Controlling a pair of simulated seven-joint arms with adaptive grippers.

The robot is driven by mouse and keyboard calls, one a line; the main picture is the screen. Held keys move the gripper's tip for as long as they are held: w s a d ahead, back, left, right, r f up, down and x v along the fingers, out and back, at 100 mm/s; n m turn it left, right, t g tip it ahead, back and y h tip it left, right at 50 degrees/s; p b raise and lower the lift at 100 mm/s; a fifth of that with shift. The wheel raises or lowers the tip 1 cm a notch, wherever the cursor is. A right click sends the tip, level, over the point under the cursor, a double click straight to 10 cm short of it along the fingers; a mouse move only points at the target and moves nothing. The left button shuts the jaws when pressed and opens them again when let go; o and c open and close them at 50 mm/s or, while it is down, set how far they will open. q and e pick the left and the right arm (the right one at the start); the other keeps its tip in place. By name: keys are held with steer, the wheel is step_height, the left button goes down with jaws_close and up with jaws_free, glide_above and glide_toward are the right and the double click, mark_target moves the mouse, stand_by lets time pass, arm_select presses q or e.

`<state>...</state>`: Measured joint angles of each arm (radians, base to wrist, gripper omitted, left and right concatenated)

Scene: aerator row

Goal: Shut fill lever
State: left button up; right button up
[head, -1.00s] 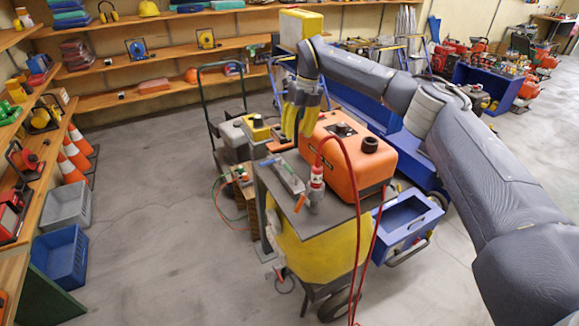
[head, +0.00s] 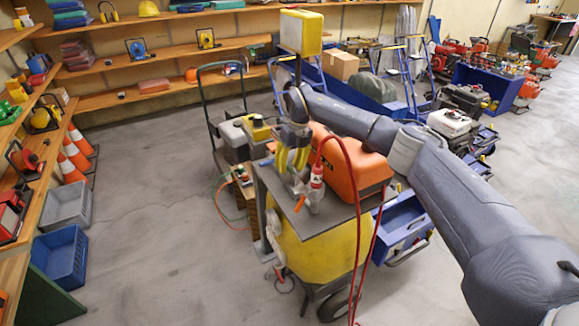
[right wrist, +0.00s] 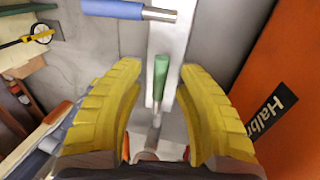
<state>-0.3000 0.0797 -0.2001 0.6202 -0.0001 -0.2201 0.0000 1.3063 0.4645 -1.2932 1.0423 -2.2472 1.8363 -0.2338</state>
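My right gripper (head: 291,164) is low over the cart top, beside the orange tank (head: 358,180). In the right wrist view its yellow fingers (right wrist: 158,72) are apart, with a green-handled lever (right wrist: 160,78) between them and no visible contact. A blue-handled lever (right wrist: 128,9) lies crosswise beyond the fingertips. Both levers are at a pale metal strip (right wrist: 166,38). No readable label shows which one is the fill lever. In the head view the gripper hides most of the strip. My left gripper is not in view.
A red-and-white fitting (head: 316,180) with a red hose and an orange handle (head: 299,203) stands close to the gripper on the cart top (head: 335,219). The orange tank also walls the right side of the wrist view (right wrist: 290,110). The floor left of the cart is open.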

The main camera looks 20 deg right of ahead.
steer(key=shift+o, duration=0.2)
steer(key=shift+f, duration=0.1)
jaws_close()
steer(key=shift+s+f, duration=0.1)
steer(key=shift+f, duration=0.05)
stand_by(0.6)
